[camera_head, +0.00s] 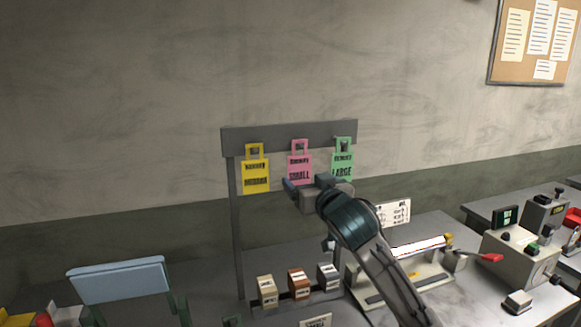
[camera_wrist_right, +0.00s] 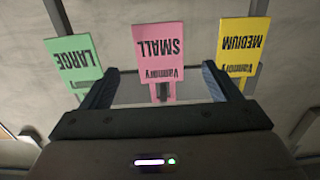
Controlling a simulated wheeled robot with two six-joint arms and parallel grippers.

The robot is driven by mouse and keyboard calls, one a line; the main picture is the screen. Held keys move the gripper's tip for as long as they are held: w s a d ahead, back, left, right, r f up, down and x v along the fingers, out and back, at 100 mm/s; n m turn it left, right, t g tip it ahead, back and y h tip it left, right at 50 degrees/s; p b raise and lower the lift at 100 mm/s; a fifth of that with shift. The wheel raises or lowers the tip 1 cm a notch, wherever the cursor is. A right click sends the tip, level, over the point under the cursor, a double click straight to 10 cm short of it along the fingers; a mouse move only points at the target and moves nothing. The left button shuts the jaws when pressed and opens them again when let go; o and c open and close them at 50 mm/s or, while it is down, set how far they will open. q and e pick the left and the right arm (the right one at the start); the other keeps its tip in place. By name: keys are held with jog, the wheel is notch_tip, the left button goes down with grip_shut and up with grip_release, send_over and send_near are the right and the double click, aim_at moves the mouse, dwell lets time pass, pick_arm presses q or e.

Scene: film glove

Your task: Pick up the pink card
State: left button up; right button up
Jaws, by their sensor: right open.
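The pink card (camera_head: 299,163), printed SMALL, hangs from a grey rack between a yellow card (camera_head: 256,172) and a green card (camera_head: 342,162). My right gripper (camera_head: 303,186) is just in front of and below the pink card, covering its lower edge in the head view. In the right wrist view the pink card (camera_wrist_right: 159,48) appears upside down, between and beyond the two fingers of the open right gripper (camera_wrist_right: 160,80). Its narrow handle end lies between the fingers. I cannot tell whether they touch it. My left gripper does not show.
The green card (camera_wrist_right: 75,60) and yellow card (camera_wrist_right: 243,45) flank the fingers closely. Below the rack (camera_head: 237,240) stand several small blocks (camera_head: 299,282). A blue panel (camera_head: 118,279) is at lower left. Machines (camera_head: 517,255) fill the right side.

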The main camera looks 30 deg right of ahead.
aim_at(299, 167)
jog(key=shift+w+d+r+p, duration=0.15)
jog(key=shift+w+r+p, duration=0.55)
jog(key=shift+r+p, duration=0.2)
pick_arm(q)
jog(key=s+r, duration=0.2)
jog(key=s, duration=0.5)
pick_arm(e)
jog(key=shift+x, duration=0.9)
jog(key=p+x, duration=0.4)
jog(key=shift+w+d, duration=0.2)
jog(key=shift+w, duration=0.15)
jog(key=shift+w+f, duration=0.1)
jog(key=shift+w, duration=0.15)
jog(key=shift+w+d+f, duration=0.1)
jog(key=shift+w+f, duration=0.05)
jog(key=shift+w, duration=0.05)
jog(key=shift+s, duration=0.1)
jog(key=c, duration=1)
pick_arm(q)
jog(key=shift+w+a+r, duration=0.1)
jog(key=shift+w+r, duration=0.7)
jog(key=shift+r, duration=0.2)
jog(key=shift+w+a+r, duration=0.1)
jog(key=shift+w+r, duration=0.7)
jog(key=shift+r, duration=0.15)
pick_arm(e)
jog(key=shift+c, duration=0.2)
